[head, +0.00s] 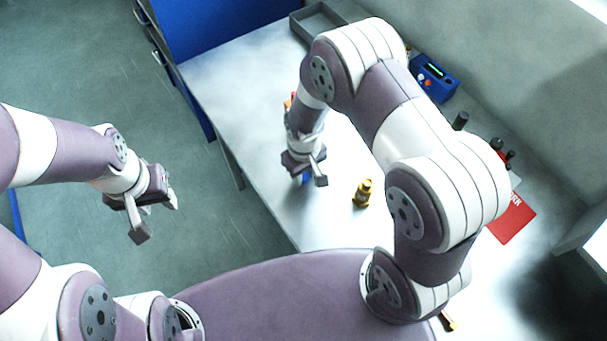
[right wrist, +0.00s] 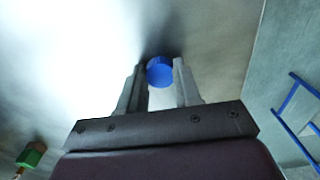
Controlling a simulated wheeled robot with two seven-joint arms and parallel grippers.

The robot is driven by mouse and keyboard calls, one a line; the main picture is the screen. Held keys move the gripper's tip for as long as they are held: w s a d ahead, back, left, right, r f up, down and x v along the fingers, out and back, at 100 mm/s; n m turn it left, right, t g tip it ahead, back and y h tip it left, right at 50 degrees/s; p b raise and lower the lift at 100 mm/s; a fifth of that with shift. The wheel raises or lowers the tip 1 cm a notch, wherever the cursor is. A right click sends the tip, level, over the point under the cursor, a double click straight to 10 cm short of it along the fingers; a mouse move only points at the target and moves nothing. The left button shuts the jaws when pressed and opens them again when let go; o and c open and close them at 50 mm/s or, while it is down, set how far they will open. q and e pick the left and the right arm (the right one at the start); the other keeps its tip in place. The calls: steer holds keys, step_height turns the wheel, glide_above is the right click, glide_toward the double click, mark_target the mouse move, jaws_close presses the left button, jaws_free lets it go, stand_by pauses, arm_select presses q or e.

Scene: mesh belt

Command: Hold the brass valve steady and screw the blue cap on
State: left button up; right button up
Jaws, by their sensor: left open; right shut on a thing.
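The brass valve (head: 362,193) stands upright on the table, to the right of my right gripper and apart from it. The blue cap (right wrist: 160,71) is between the fingertips of my right gripper (right wrist: 159,78) in the right wrist view. In the head view the cap (head: 303,179) shows only as a small blue patch under my right gripper (head: 305,178), close to the tabletop. My right gripper is shut on the cap. My left gripper (head: 156,213) is open and empty, out over the floor to the left of the table.
The grey table (head: 240,95) has clear room around the valve. A grey tray (head: 318,22) is at its far end. A blue device (head: 435,78), several dark knobs and a red card (head: 511,218) lie along the right side. A green item (right wrist: 31,155) shows in the right wrist view.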

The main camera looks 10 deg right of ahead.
steer(key=shift+w+r, duration=0.1)
steer(key=shift+r, duration=0.55)
step_height(320, 180, up, 3)
steer(key=shift+b, duration=0.35)
steer(key=s+a+r, duration=0.3)
steer(key=s+r, duration=0.3)
steer(key=s, duration=0.5)
steer(key=shift+s+r+b, duration=0.25)
steer(key=shift+r+b, duration=0.1)
steer(key=m, duration=0.2)
glide_toward(304, 176)
steer(key=s, duration=0.2)
steer(key=w+d+f, duration=0.2)
steer(key=w, duration=0.1)
steer(key=w+d+f+m, duration=0.1)
steer(key=w+d+f, duration=0.1)
steer(key=d, duration=0.1)
steer(key=w+d+f+m, duration=0.1)
steer(key=w+d+f, duration=0.1)
steer(key=w, duration=0.1)
steer(key=shift+w+d+f, duration=0.2)
steer(key=shift+w+d, duration=0.05)
steer(key=shift+w, duration=0.05)
steer(key=shift+d+f, duration=0.1)
steer(key=shift+d, duration=0.05)
